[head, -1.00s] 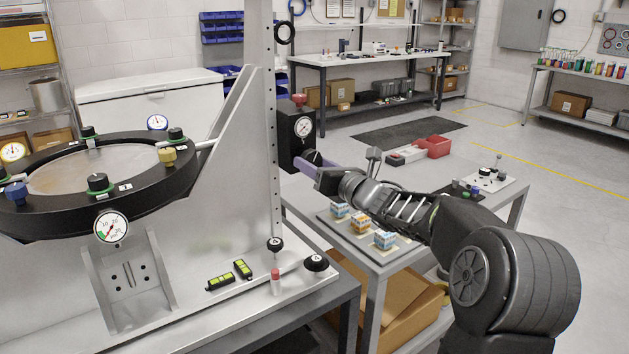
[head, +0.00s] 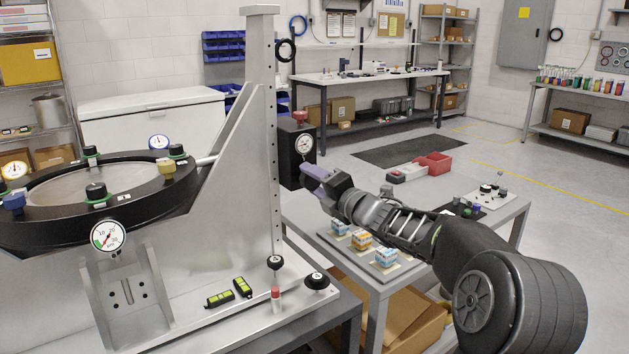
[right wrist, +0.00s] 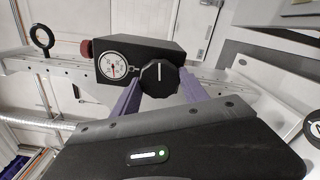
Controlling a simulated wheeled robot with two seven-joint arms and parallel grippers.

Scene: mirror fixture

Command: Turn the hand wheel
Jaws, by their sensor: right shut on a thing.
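The hand wheel is a small black fluted knob (right wrist: 159,78) with a white mark, on the front of a black box (right wrist: 150,52) with a round white gauge (right wrist: 114,66). In the right wrist view my right gripper (right wrist: 159,86) has its two purple fingers on either side of the knob, shut on it. In the head view the black box (head: 296,152) stands beside the tall metal upright, and my right gripper (head: 311,174) reaches its front from the right. The gripper hides the knob there. My left gripper is not in view.
A big tilted metal fixture with a black ring (head: 130,216) and gauges fills the left. A low table (head: 405,262) with several small boxes lies under my right arm. A red knob (head: 300,116) tops the black box. Open floor lies behind.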

